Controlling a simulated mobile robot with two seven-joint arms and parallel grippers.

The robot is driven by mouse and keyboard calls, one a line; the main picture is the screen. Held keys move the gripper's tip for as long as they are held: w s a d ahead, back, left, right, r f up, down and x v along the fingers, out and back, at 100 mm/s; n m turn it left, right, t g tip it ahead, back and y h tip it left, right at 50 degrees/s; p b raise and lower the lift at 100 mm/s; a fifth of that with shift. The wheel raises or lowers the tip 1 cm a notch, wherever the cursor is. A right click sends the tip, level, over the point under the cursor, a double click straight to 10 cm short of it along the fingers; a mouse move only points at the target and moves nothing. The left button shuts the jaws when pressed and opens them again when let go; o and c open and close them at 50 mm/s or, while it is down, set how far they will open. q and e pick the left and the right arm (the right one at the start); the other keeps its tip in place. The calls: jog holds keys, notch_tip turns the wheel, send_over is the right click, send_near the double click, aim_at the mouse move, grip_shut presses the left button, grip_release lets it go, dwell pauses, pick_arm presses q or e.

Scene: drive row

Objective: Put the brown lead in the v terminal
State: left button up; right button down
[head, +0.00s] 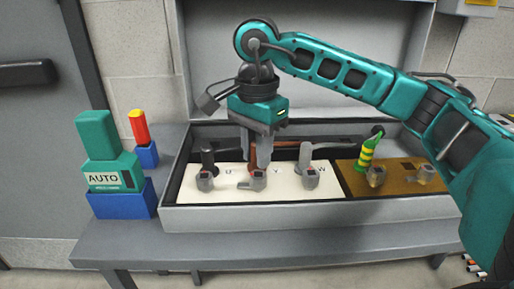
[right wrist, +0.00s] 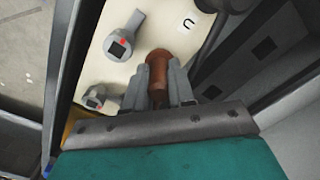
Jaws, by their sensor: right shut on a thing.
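My right gripper (head: 262,160) points down over the middle of the cream terminal board (head: 222,194), at the v terminal's place. It is shut on the brown lead (right wrist: 158,68), a brown plug between the two grey fingers in the right wrist view. In the head view only a strip of the brown lead (head: 252,155) shows beside the fingers. The lead's lower end meets the board in view, but I cannot tell whether it is seated. The v terminal's grey clamp (head: 253,183) sits just in front; its hole is hidden. My left gripper is out of view.
A dark lead (head: 208,158) stands at U and a grey lead (head: 305,153) at W, close on both sides. A green-yellow lead (head: 367,155) stands at the brown board (head: 351,185). The grey box rim (head: 300,215) surrounds the boards. A teal AUTO device (head: 101,160) stands left.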

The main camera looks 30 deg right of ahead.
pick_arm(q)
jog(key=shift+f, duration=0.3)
pick_arm(e)
jog(key=shift+f, duration=0.4)
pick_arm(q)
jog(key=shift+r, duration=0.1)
pick_arm(e)
jog(key=c, duration=0.9)
grip_release()
notch_tip(320, 180, up, 2)
notch_tip(320, 180, up, 10)
jog(key=p, duration=0.3)
jog(key=shift+r+p, duration=0.1)
jog(key=shift+p, duration=0.2)
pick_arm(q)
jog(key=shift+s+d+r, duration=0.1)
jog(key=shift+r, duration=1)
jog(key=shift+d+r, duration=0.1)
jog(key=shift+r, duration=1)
pick_arm(e)
jog(key=shift+r, duration=0.35)
